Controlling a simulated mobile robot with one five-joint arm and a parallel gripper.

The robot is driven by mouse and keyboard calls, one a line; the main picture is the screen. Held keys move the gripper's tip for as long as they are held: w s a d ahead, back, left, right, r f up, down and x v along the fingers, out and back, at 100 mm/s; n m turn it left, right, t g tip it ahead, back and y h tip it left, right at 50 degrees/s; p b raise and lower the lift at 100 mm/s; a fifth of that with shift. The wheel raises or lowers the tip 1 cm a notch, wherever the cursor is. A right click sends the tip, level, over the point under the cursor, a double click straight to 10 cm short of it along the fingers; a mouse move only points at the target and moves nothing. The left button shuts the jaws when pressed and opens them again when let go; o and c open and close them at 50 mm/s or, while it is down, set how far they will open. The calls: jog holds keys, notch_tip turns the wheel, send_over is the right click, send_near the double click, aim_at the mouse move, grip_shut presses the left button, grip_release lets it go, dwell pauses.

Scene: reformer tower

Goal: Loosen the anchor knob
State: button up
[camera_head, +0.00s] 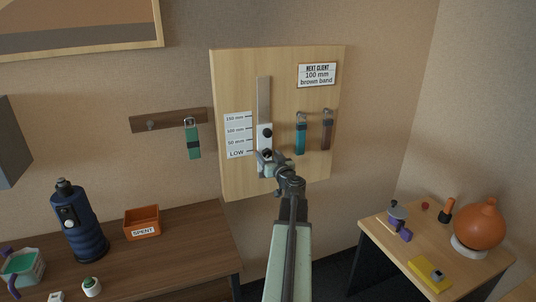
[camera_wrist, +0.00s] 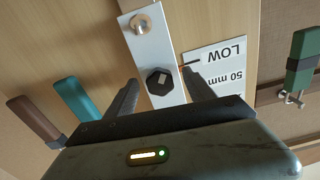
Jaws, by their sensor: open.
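The anchor knob, a black faceted knob (camera_wrist: 160,80), is on a white sliding plate (camera_wrist: 147,48). In the head view the black knob (camera_head: 266,133) shows on the plate, just above my gripper. My gripper (camera_head: 265,156) is in front of the plate's lower part. In the wrist view, which is upside down, my gripper (camera_wrist: 161,80) is open, one finger on each side of the knob, with gaps visible. Whether the fingertips reach the knob's depth I cannot tell.
A height scale (camera_head: 238,135) is left of the plate, which sits near LOW. Teal (camera_head: 300,133) and brown (camera_head: 326,130) bands hang right of it. A green band (camera_head: 193,140) hangs on a wall rack. Tables with objects stand left and right.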

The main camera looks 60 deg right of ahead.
jog(key=m, duration=0.8)
grip_shut()
jog(key=n, duration=1.2)
